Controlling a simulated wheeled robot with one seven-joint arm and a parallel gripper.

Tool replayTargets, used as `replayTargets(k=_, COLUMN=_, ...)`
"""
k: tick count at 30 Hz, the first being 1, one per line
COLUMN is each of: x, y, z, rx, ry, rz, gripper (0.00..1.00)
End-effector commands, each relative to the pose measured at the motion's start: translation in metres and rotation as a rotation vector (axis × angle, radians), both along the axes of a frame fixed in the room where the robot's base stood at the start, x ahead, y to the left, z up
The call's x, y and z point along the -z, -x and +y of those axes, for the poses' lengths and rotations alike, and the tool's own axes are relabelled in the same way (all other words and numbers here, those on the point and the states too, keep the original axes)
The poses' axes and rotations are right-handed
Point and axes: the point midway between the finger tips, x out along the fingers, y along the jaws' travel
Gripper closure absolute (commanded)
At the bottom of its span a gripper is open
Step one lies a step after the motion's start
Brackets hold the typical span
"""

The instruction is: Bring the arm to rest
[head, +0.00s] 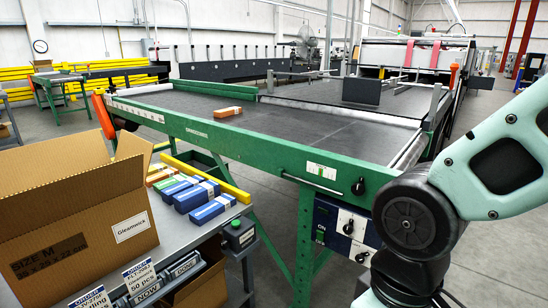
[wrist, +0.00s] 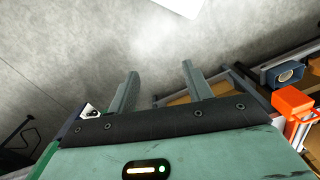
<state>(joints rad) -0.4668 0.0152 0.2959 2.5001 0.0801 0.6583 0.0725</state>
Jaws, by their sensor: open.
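My arm shows at the right of the head view, a pale green link bent at a black joint. My gripper itself is outside the head view. In the wrist view my gripper (wrist: 157,88) has its two grey fingers spread apart with nothing between them. Grey concrete floor or wall lies beyond the fingertips. The finger bases meet a dark band on the pale green hand, which has a small lit indicator.
A green-framed conveyor table (head: 270,155) fills the middle, with an orange carton (head: 228,113) on it. An open cardboard box (head: 85,215) and several blue cartons (head: 195,195) stand on a grey table at left. An orange-red part (wrist: 294,101) is near the hand's right side.

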Motion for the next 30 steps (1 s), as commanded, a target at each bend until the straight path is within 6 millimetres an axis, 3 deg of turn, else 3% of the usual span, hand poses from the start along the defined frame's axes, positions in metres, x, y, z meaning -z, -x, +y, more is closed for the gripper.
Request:
replayTargets(k=5, x=-0.017, y=0.015, z=-0.010, rx=-0.038, ry=-0.034, rz=-0.064, gripper=0.50)
replayTargets(k=24, x=-0.163, y=0.016, z=-0.009, rx=-0.040, ry=-0.034, rz=-0.060, gripper=0.50)
replayTargets(k=30, x=-0.176, y=0.016, z=-0.009, rx=-0.039, ry=-0.034, rz=-0.059, gripper=0.50)
